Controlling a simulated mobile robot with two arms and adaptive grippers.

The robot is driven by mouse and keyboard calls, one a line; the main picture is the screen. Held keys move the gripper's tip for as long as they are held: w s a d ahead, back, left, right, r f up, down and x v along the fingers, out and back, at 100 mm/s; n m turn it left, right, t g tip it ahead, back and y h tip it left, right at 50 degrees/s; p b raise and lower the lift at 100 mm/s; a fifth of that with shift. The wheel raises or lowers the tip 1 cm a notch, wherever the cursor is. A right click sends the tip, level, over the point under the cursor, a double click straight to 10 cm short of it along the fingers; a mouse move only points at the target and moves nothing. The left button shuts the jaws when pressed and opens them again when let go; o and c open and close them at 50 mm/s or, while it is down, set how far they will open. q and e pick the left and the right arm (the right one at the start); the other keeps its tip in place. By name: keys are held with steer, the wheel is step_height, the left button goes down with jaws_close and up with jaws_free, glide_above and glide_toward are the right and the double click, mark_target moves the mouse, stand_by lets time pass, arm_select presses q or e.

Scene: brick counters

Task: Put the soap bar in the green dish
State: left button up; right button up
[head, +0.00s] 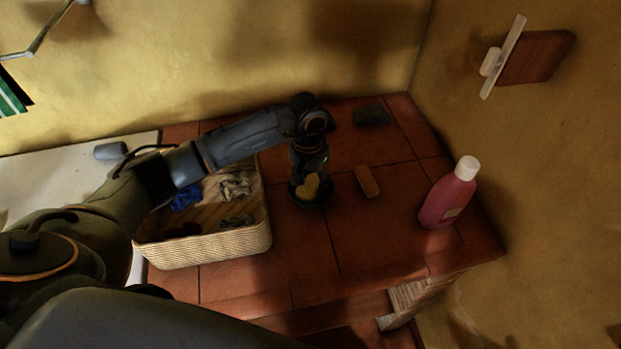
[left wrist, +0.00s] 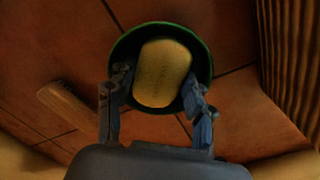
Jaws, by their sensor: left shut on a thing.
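The soap bar (head: 308,187) is pale yellow and lies within the outline of the round green dish (head: 314,203), which looks dark in the head view. In the left wrist view the soap bar (left wrist: 162,73) is framed by the green rim of the dish (left wrist: 207,57). My left gripper (head: 309,172) points down over the dish, shut on the soap, with its fingers (left wrist: 155,90) on either side of it. I cannot tell whether the soap touches the dish's bottom. My right gripper is not in view.
A pink bottle with a white cap (head: 449,197) stands farther right. A dark grey object (head: 371,115) sits behind. A wicker basket (head: 205,251) with cloths stands to the left. The tiled counter (head: 340,243) is clear in front.

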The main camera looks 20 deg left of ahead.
mark_target(309, 184)
arm_select(q)
steer(key=o, duration=1.2)
step_height(309, 184, up, 12)
steer(key=b, duration=0.3)
steer(key=shift+a+b, duration=0.2)
steer(key=shift+b, duration=0.2)
